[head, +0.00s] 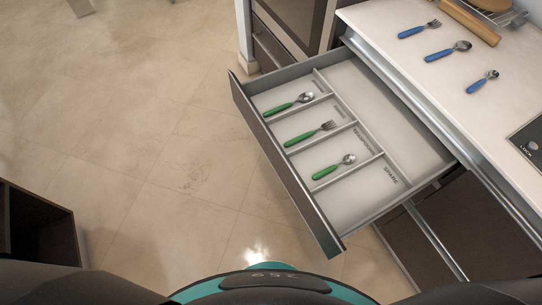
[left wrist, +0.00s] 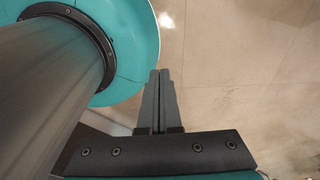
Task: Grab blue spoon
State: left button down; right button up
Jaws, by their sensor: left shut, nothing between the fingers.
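Two blue-handled spoons lie on the white countertop at the right of the head view: a larger blue spoon (head: 448,51) and a smaller blue spoon (head: 482,81) nearer to me. A blue fork (head: 419,29) lies just behind them. My left gripper (left wrist: 159,75) shows only in the left wrist view. Its fingers are together with nothing between them, above the tiled floor and beside my own base, away from the spoons. My right gripper is not in view.
An open drawer (head: 322,230) juts out below the counter (head: 510,55). Its compartments hold a green spoon (head: 289,104), a green fork (head: 311,133) and a smaller green spoon (head: 334,167). A wooden rolling pin (head: 468,22) lies at the back. Open floor is at left.

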aim_at(462, 45)
jog(key=l+u, duration=0.2)
jog(key=l, duration=0.25)
jog(key=k+l+u, duration=0.2)
jog(key=l, duration=0.3)
jog(key=l+u, duration=0.25)
jog(key=l, duration=0.2)
jog(key=k+l+u, duration=0.2)
jog(key=l, duration=0.25)
jog(key=i, duration=0.05)
